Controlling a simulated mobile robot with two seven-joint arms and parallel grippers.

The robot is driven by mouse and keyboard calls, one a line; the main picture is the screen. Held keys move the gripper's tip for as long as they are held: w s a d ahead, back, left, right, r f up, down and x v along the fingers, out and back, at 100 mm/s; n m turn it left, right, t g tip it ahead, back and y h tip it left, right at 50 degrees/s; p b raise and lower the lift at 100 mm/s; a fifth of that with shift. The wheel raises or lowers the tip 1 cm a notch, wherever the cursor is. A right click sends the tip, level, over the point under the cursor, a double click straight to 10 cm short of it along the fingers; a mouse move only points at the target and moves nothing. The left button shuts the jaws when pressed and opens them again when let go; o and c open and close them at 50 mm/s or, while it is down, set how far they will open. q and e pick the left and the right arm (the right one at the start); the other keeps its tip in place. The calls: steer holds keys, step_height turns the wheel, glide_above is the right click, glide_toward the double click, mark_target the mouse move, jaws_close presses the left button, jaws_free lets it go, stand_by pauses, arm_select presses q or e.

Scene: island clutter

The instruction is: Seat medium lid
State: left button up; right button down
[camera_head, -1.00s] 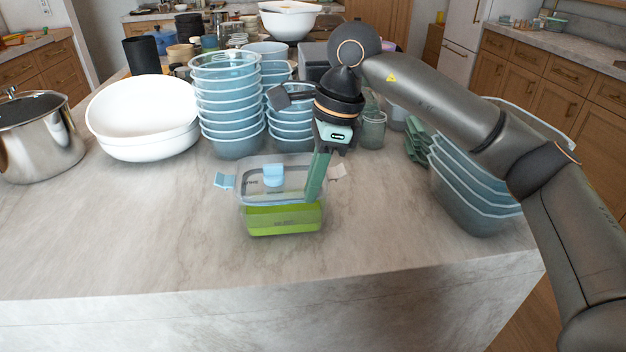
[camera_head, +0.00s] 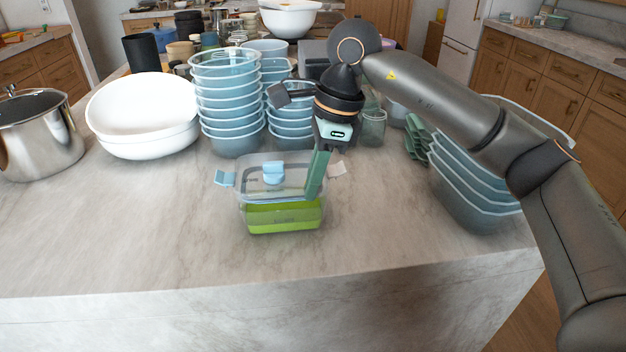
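The clear medium lid (camera_head: 255,172) with pale blue clips lies over a clear rectangular container with a green lower part (camera_head: 283,219) in the middle of the counter. Its side clips stick out left and right, folded outward. The lid looks roughly level; I cannot tell whether it touches the rim all round. My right gripper (camera_head: 317,178) points down at the lid's right side, its green finger overlapping the lid there. Only one finger shows clearly, so its opening and any hold on the lid are hidden. My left gripper is not in view.
Stacked blue-tinted containers (camera_head: 232,110) stand behind the lid. White bowls (camera_head: 145,115) and a steel pot (camera_head: 38,135) stand at left. Nested clear tubs (camera_head: 465,190) stand at right, by my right arm. The front of the counter (camera_head: 150,250) is clear.

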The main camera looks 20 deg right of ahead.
steer(key=shift+d+b+x, duration=0.25)
steer(key=shift+b+x, duration=0.45)
steer(key=shift+x, duration=0.3)
stand_by(0.7)
steer(key=c, duration=1)
jaws_free()
steer(key=shift+f, duration=0.1)
steer(key=p+v, duration=0.1)
steer(key=v, duration=1.1)
steer(key=shift+s+d+r, duration=0.1)
steer(key=shift+r, duration=0.25)
steer(key=shift+f, duration=0.1)
